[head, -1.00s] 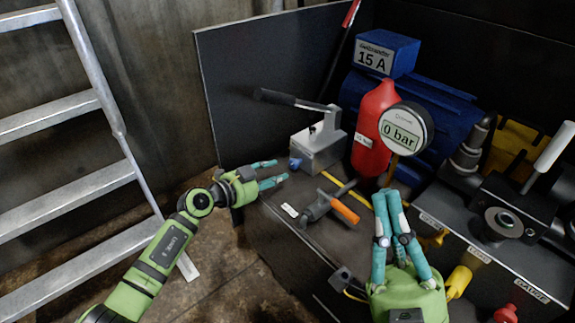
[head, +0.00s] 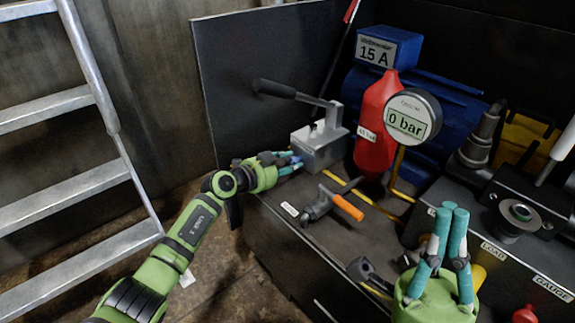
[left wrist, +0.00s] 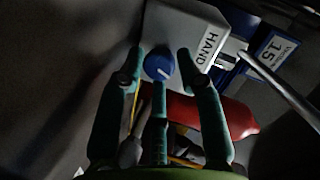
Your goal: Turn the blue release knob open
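The blue release knob (left wrist: 160,67) is round with a pale mark and sits on the end of a grey block labelled HAND. It also shows small in the head view (head: 296,158), partly hidden by the fingers. My left gripper (left wrist: 160,62) is open, its fingers spread around the knob with two tips on either side and one below. Contact with the knob cannot be told. My right gripper (head: 451,210) points upward at the lower right, away from the knob. Its fingertips lie close together with nothing visible between them.
The grey hand pump block (head: 318,146) carries a black-handled lever (head: 290,94). An orange-handled valve (head: 345,207) stands close by on the bench. A red cylinder (head: 376,125) and a gauge reading 0 bar (head: 412,116) stand behind. A ladder (head: 62,202) is at the left.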

